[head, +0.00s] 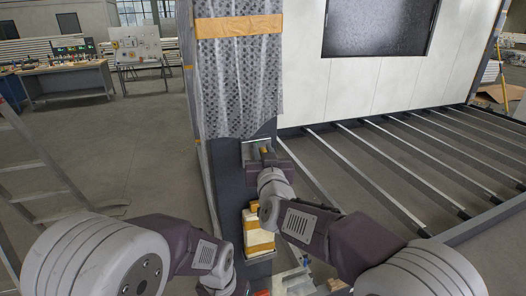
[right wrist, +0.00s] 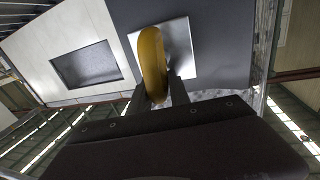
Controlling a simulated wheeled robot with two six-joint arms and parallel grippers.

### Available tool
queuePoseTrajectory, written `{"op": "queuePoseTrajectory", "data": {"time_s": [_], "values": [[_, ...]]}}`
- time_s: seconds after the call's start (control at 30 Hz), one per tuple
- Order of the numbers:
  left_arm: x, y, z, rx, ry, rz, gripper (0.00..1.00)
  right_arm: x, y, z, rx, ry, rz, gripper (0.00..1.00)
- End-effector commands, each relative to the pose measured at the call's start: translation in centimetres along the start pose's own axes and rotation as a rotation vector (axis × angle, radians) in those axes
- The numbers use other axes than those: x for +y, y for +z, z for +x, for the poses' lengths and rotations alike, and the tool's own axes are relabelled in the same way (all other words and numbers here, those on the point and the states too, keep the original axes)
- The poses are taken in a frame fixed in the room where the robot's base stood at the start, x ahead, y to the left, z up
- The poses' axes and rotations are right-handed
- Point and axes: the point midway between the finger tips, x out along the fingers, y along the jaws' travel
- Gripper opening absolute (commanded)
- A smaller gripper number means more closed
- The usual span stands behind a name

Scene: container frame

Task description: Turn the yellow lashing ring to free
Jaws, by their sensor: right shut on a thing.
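The yellow lashing ring (right wrist: 152,60) stands out from a bright metal plate (right wrist: 180,48) on the dark post in the right wrist view. My right gripper (right wrist: 160,90) is shut on the ring, with its two fingers at the ring's near end. In the head view the gripper (head: 268,160) is at the post, and only a small yellow bit of the ring (head: 263,150) shows; the gripper hides the rest. My left arm reaches in from the lower left, but its gripper is not visible.
The dark corner post (head: 227,165) has patterned sheeting (head: 238,85) and an orange strap above the plate. A yellow-and-white strapped bundle (head: 257,232) is below my right gripper. Floor beams (head: 400,145) extend right. A ladder (head: 35,165) stands left; floor beyond is open.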

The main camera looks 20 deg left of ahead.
Motion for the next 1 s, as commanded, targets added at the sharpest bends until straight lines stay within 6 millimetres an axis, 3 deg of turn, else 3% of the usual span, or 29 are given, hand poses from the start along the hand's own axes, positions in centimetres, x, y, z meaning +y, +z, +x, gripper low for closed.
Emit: {"op": "queuePoseTrajectory", "data": {"time_s": [0.37,1.0], "values": [[0.0,0.1,0.6,0.0,0.0,0.0,0.36,0.5,0.3,0.1,-0.028,0.004,0.136,0.0],[-0.1,0.3,3.2,0.0,0.0,0.0,0.36,2.0,1.6,0.3,-0.145,0.01,0.72,0.0]]}}
